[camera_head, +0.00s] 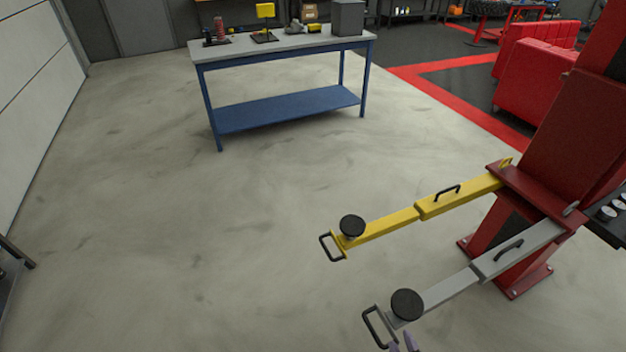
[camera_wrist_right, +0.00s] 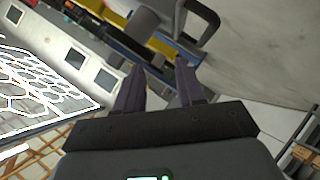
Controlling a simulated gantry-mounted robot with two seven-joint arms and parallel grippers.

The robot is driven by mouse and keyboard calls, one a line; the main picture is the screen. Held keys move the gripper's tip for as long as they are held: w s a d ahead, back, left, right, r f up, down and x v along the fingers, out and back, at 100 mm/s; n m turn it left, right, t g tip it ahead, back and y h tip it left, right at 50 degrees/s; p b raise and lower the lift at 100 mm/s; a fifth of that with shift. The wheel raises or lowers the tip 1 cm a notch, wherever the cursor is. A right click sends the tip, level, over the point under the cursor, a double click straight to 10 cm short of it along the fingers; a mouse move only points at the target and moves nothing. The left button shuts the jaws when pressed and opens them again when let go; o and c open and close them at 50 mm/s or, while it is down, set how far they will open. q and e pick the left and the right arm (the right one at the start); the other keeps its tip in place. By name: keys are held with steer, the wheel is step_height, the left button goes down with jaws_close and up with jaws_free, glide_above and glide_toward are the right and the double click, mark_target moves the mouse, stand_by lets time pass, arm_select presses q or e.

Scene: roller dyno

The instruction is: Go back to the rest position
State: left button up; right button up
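My right gripper (camera_head: 402,344) shows only as purple fingertips at the bottom edge of the head view, just below the grey lift arm's end. In the right wrist view its two purple fingers (camera_wrist_right: 160,66) stand apart with nothing between them. The grey lift arm (camera_head: 447,290) has a black end handle (camera_head: 377,328) and a round black pad (camera_head: 407,304). A dark loop handle (camera_wrist_right: 198,18) lies beyond the fingertips in the right wrist view, apart from them. My left gripper is in neither view.
A yellow lift arm (camera_head: 385,227) with a round pad extends from the red lift post (camera_head: 570,130). A blue workbench (camera_head: 285,108) holding several items stands at the back. Red cabinets (camera_head: 535,75) stand at the right. The concrete floor at centre and left is clear.

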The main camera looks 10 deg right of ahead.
steer(key=s+a+r+m+g+y, duration=0.1)
steer(key=s+a+r+m+g, duration=0.1)
steer(key=s+m+g, duration=0.3)
steer(key=s+a+r+m+g+y, duration=0.1)
steer(key=s+a+g+y, duration=0.1)
steer(key=s+g, duration=0.35)
step_height(320, 180, up, 38)
steer(key=s+t+p, duration=0.1)
steer(key=t+p, duration=0.1)
steer(key=p, duration=3.6)
step_height(320, 180, down, 60)
steer(key=b, duration=5.9)
steer(key=shift+r+n+b, duration=0.2)
steer(key=shift+n+b, duration=0.1)
steer(key=shift+b, duration=0.05)
